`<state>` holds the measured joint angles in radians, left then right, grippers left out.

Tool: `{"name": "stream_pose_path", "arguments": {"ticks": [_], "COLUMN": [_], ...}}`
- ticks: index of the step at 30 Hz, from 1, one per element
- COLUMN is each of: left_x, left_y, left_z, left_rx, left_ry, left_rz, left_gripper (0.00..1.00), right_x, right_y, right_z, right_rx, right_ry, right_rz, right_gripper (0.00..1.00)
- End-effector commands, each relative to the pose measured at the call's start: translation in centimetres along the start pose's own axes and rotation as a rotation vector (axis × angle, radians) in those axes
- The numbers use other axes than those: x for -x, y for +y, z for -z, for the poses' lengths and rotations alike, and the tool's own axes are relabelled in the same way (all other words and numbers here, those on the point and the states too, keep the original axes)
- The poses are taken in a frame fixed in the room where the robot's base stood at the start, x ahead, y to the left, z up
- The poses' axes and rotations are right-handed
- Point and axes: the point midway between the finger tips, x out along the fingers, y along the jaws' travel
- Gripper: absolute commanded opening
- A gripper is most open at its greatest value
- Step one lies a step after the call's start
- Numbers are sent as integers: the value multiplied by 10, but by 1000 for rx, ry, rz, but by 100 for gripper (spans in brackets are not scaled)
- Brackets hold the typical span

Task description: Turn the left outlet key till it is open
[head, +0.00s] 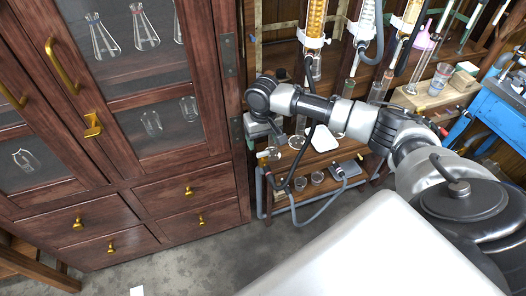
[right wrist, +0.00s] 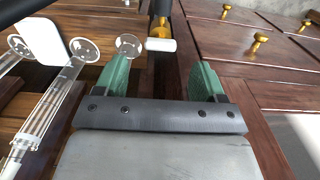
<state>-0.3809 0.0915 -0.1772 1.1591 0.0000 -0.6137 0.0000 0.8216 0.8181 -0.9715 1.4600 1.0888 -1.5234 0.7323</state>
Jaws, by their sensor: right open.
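The left outlet key shows in the right wrist view as a small white handle (right wrist: 160,45) on a brass fitting (right wrist: 160,31) at the end of a dark pipe. In the head view a small pale piece (head: 263,154), probably this key, sits beside the cabinet's right edge. My right gripper (right wrist: 158,80) is open, with its two green fingers apart and nothing between them. The key lies just beyond the fingertips, roughly in line with the gap, and I see no contact. In the head view the right gripper (head: 264,138) is small and partly hidden by its own wrist. My left gripper is not in view.
A wooden cabinet (head: 190,165) with brass handles stands close on the left. Glass condensers (head: 316,18) and a rack of glassware (head: 410,100) stand behind my right arm. Hoses hang around the lower shelf (head: 325,160). A blue bench (head: 495,110) is at right.

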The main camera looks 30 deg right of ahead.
Motion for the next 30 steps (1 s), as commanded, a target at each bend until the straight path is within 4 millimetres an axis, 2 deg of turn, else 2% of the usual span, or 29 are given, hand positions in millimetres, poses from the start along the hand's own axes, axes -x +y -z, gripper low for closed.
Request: {"name": "stream_pose_path", "arguments": {"ticks": [1,3,9,20,23,30], "left_x": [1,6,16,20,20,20], "left_y": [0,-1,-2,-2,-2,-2], "left_z": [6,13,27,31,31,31], "left_rx": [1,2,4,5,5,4], "left_ry": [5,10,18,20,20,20], "left_rz": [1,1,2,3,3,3], "left_gripper": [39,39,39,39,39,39], "right_x": [-12,-25,-47,-52,-52,-52], "right_y": [0,0,0,0,0,0], "right_z": [0,0,0,0,0,0], "right_rx": [-1,0,2,2,2,2], "right_ry": [-3,-2,0,1,1,1], "right_rz": [-1,-1,0,0,0,0], "right_gripper": [70,70,70,70,58,21]}}
